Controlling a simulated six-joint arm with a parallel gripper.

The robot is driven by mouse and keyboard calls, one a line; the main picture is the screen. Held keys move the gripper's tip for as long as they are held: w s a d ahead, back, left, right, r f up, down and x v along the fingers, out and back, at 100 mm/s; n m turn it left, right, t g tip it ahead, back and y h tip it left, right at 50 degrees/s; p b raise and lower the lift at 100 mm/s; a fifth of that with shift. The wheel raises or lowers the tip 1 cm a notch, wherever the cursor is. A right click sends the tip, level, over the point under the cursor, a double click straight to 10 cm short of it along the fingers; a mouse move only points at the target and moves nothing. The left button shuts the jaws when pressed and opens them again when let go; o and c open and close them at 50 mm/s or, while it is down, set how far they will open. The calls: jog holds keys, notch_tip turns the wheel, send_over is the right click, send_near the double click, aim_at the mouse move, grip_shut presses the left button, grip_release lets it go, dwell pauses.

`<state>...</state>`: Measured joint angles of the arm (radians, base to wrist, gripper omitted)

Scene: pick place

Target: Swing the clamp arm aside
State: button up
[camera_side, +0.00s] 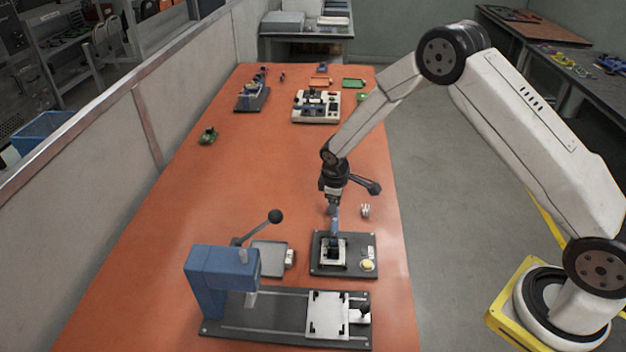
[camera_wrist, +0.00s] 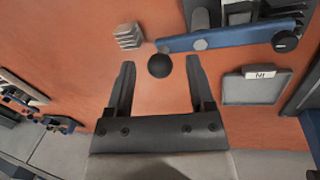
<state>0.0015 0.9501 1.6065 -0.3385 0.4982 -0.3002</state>
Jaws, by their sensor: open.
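The clamp arm is a blue bar (camera_wrist: 235,37) in the wrist view, with a dark ball knob (camera_wrist: 159,65) at its near end and a dark round pivot at its other end. In the side view the clamp arm (camera_side: 335,224) reaches over the dark fixture plate (camera_side: 320,264), which holds a pale square part and a yellow button. My gripper (camera_side: 333,209) is above the table at the far side of the fixture. In the wrist view my gripper (camera_wrist: 160,68) is open, with the knob between its fingertips and no visible contact. The side view is too small to show the gap.
A blue press (camera_side: 222,272) with a ball-ended lever stands front left. A grey tray (camera_side: 257,270), labelled IN, lies left of the fixture. A small ribbed pale block (camera_side: 365,210) is right of my gripper.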

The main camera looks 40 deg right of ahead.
grip_shut()
dwell(1.5)
